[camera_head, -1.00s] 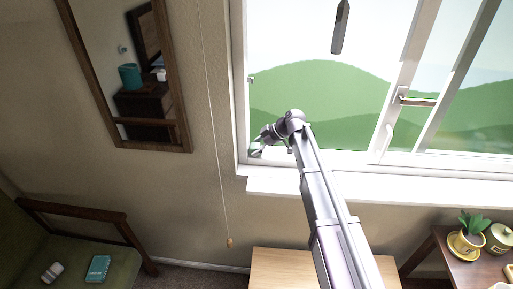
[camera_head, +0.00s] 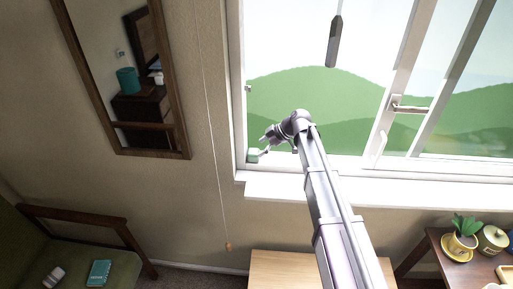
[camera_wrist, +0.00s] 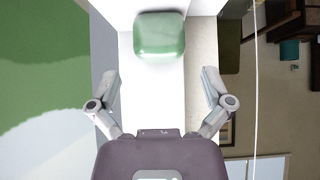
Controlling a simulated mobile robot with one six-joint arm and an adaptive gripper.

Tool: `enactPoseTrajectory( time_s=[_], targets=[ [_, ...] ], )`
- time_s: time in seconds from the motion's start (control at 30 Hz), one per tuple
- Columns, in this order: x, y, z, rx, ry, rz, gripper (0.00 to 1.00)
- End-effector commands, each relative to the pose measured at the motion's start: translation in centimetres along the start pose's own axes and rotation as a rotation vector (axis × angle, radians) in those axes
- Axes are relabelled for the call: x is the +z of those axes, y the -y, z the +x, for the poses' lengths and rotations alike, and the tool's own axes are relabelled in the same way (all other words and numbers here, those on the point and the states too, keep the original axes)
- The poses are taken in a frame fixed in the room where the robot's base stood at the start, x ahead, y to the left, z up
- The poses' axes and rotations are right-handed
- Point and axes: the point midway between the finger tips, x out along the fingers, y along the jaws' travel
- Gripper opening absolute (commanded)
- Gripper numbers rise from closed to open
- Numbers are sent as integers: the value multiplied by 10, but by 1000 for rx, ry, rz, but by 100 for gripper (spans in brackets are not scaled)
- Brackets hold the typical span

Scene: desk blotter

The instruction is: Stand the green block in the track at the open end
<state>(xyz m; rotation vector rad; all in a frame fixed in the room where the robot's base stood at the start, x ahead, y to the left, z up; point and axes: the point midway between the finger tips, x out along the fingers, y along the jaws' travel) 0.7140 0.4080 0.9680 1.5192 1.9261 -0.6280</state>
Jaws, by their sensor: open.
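The green block (camera_wrist: 159,36) is at the top centre of the wrist view, resting against white window framing. My gripper (camera_wrist: 161,80) is open and empty, its two fingers apart on either side below the block and not touching it. In the head view my gripper (camera_head: 266,138) is at the lower left corner of the open window, and the small pale green block (camera_head: 253,155) shows just below it. The white bottom track (camera_head: 345,163) runs along the window's lower edge. I cannot tell from here how the block sits in its groove.
The white sill (camera_head: 400,195) juts out below the window. A dark pointed thing (camera_head: 334,42) hangs in front of the glass. A window handle (camera_head: 409,108) is on the sash at right. A pull cord (camera_head: 216,150) and mirror (camera_head: 120,70) are on the left wall.

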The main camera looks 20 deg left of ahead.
Motion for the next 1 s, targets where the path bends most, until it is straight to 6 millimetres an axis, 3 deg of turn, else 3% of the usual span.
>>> enactPoseTrajectory(
  time_s=[0.5,0.7,1.0],
  targets=[
    [-3,0,-63,0,0,1,100],
    [-1,0,-77,0,0,0,100],
    [0,0,-81,-1,0,-1,100]
  ],
)
